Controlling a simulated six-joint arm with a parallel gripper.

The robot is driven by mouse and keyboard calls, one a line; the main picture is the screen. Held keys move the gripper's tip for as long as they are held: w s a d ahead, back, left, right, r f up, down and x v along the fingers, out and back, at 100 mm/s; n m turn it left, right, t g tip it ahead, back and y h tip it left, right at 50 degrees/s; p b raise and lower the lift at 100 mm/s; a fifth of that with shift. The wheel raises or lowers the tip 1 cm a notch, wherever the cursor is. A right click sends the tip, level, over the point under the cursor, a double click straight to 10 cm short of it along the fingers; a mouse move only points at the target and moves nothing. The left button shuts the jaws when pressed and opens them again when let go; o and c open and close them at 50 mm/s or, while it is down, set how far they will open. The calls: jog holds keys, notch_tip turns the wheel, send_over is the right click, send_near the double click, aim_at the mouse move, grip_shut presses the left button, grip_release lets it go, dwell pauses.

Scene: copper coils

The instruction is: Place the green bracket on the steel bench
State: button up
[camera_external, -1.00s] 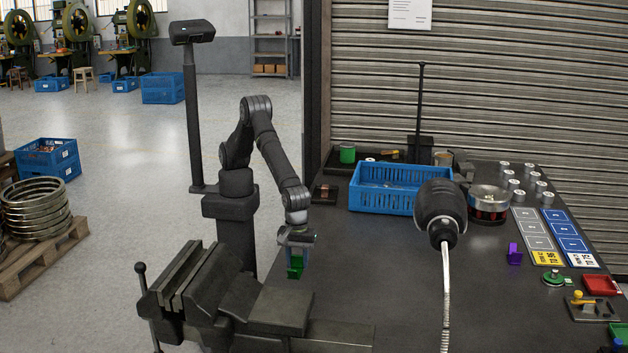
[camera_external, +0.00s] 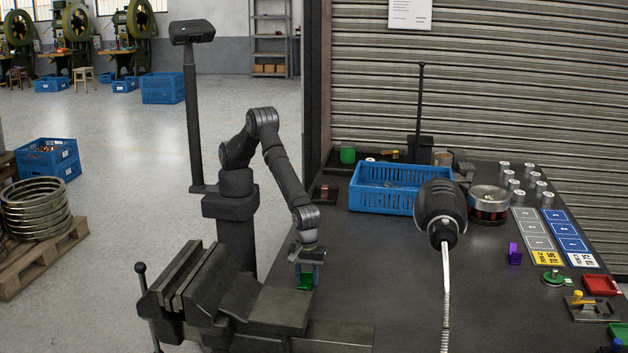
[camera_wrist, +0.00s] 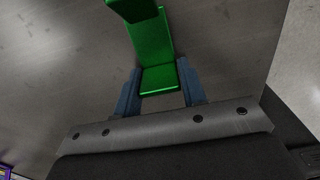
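The green bracket (camera_external: 305,282) is between the fingers of my gripper (camera_external: 308,272) in the external view, low near the left edge of the steel bench (camera_external: 395,270). In the wrist view, the blue fingers of my gripper (camera_wrist: 160,88) press on both sides of the bent green bracket (camera_wrist: 152,40). Its upper end runs out of that frame. The grey surface of the steel bench (camera_wrist: 70,50) lies behind it. I cannot tell whether the bracket touches the bench. The vise partly blocks the view around its lower end.
A dark vise (camera_external: 200,290) stands in front of the gripper. A purple bracket (camera_external: 515,253) stands farther right. The bench's middle is clear.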

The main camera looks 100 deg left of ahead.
jog(key=o, duration=0.4)
jog(key=shift+c, duration=0.2)
jog(key=shift+r, duration=0.15)
notch_tip(320, 180, up, 12)
dwell(0.3)
notch_tip(320, 180, down, 12)
jog(key=shift+f, duration=0.2)
jog(key=shift+r, duration=2.15)
